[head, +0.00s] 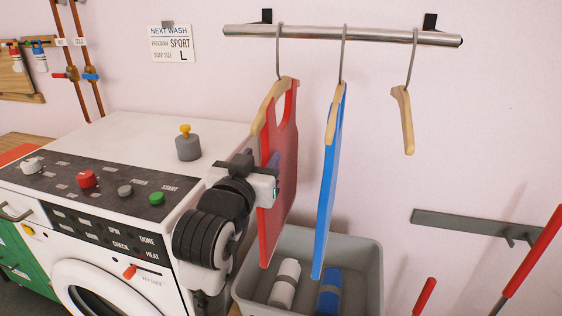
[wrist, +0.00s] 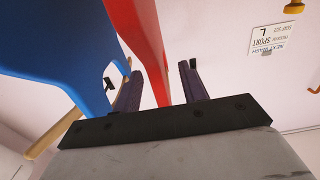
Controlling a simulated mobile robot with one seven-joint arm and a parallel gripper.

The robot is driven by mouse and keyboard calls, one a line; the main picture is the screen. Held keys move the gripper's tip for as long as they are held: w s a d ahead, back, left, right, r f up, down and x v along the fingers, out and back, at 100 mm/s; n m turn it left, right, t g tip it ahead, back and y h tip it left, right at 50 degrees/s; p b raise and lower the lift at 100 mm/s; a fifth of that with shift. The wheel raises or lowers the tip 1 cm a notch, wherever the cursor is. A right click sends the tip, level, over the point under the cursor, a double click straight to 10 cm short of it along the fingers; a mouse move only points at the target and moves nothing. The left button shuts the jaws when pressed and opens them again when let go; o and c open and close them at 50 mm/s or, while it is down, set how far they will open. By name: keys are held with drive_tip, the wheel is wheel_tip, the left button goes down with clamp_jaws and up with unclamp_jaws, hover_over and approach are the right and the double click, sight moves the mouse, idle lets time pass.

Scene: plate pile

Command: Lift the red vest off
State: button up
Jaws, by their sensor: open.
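The red vest (head: 284,185) hangs on a wooden hanger (head: 268,104) from the left part of the metal rail (head: 330,34). My gripper (head: 262,157) is at the vest's left side, about level with its upper half. In the wrist view the red vest (wrist: 138,35) runs edge-on between the two dark fingers of my gripper (wrist: 161,72). The fingers are apart, with a gap showing on the right side of the vest. Whether the left finger touches the vest, I cannot tell.
A blue vest (head: 329,190) hangs close on the right, then an empty hanger (head: 404,122). A grey bin (head: 364,270) with a white and a blue roll stands below. The washing machine (head: 120,135), with a grey weight-like object (head: 188,147) on top, is at left.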

sight(272, 147)
drive_tip(key=shift+d+p+x, duration=0.15)
drive_tip(key=shift+p+x, duration=0.4)
drive_tip(key=shift+x, duration=0.95)
drive_tip(key=shift+d+p+x, duration=0.1)
drive_tip(key=shift+p+x, duration=0.4)
drive_tip(key=shift+x, duration=1.05)
drive_tip(key=shift+s, duration=0.15)
clamp_jaws()
